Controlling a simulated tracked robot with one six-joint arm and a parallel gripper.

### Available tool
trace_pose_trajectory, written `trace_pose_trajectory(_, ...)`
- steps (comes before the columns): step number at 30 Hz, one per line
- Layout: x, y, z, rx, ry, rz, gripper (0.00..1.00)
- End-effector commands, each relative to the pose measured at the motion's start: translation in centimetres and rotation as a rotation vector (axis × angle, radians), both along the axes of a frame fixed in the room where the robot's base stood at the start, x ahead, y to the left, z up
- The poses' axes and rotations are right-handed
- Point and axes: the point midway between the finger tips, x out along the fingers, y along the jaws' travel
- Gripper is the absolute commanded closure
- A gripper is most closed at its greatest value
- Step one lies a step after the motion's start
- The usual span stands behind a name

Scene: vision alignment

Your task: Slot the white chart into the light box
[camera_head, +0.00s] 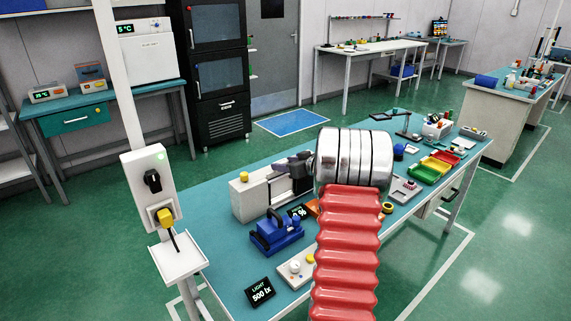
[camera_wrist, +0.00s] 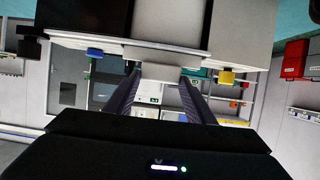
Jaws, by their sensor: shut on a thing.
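The light box, a pale box with a yellow knob, stands on the blue-green bench (camera_head: 225,275) in the head view (camera_head: 250,200). My gripper (camera_head: 300,165) is at its right end, partly hidden behind my silver wrist. The two dark fingers of my gripper (camera_wrist: 158,92) are shut on a pale piece, which seems to be the white chart (camera_wrist: 157,72), right at the box. I cannot tell how far it is inside the slot.
A blue device (camera_head: 275,232) and a light meter reading 500 lx (camera_head: 261,292) are in front of the box. Coloured trays (camera_head: 432,168) and a desk lamp (camera_head: 405,125) are farther right. A post with a yellow plug (camera_head: 164,217) stands at the bench's left.

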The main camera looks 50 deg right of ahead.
Motion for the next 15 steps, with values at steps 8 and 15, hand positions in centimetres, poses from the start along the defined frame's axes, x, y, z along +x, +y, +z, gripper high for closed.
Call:
trace_pose_trajectory(8,0.01,0.0,-0.47,0.0,-0.001,0.0,0.86)
trace_pose_trajectory(15,0.0,0.0,-0.9,0.001,-0.001,0.0,0.86)
